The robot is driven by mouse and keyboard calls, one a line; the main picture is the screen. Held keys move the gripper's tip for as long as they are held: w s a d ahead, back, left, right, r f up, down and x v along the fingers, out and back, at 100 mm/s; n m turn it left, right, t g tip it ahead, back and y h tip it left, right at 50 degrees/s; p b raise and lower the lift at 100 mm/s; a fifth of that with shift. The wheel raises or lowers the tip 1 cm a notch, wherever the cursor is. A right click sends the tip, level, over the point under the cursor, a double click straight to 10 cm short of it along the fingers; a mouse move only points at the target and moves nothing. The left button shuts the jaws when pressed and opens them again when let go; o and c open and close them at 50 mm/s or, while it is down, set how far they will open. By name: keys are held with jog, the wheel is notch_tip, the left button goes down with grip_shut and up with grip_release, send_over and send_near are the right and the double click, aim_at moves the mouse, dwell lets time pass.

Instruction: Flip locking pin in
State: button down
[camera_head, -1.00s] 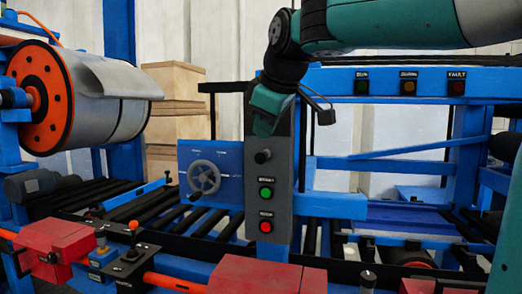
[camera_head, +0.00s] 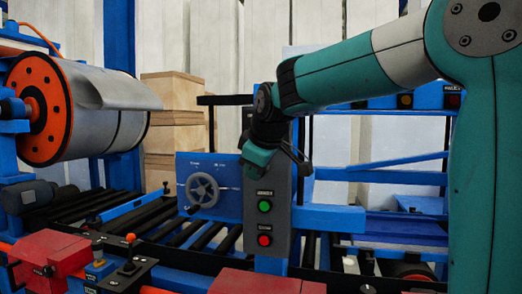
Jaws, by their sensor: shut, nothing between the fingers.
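A dark pin with an orange knob (camera_head: 130,239) stands upright on a black bracket at the lower left. It may be the locking pin, but I cannot tell for sure. My gripper (camera_head: 302,168) is the small dark part at the end of my teal arm, in front of the grey control panel (camera_head: 282,215). It is shut and holds nothing. It is well above and right of the orange knob. My wrist hides the upper part of the panel, and the fingertips are too small to make out clearly.
Red blocks (camera_head: 75,260) line the front rail. A handwheel (camera_head: 202,190) on a blue plate stands left of the panel, which has a green button (camera_head: 264,206) and a red button (camera_head: 264,240). Black rollers (camera_head: 190,232) lie behind. A large metal roll (camera_head: 95,110) is at the left.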

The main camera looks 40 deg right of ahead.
jog(key=shift+w+d+f+p, duration=0.1)
jog(key=shift+w+d+p, duration=0.25)
jog(key=shift+w+d, duration=0.4)
jog(key=shift+w+d+f+p, duration=0.1)
jog(key=shift+w+d+p, duration=0.2)
jog(key=shift+w+d, duration=0.4)
jog(key=shift+s+d, duration=0.15)
jog(key=shift+w+d+r+p, duration=0.1)
jog(key=shift+w+d+p, duration=0.15)
jog(key=shift+w+d, duration=0.35)
jog(key=shift+w+d+p, duration=0.2)
jog(key=shift+w+d, duration=0.15)
jog(key=shift+d, duration=0.3)
jog(key=s+a+r+b, duration=0.2)
jog(key=s+a+r, duration=0.2)
jog(key=s+r, duration=0.4)
jog(key=shift+s+a, duration=0.2)
jog(key=shift+a, duration=0.15)
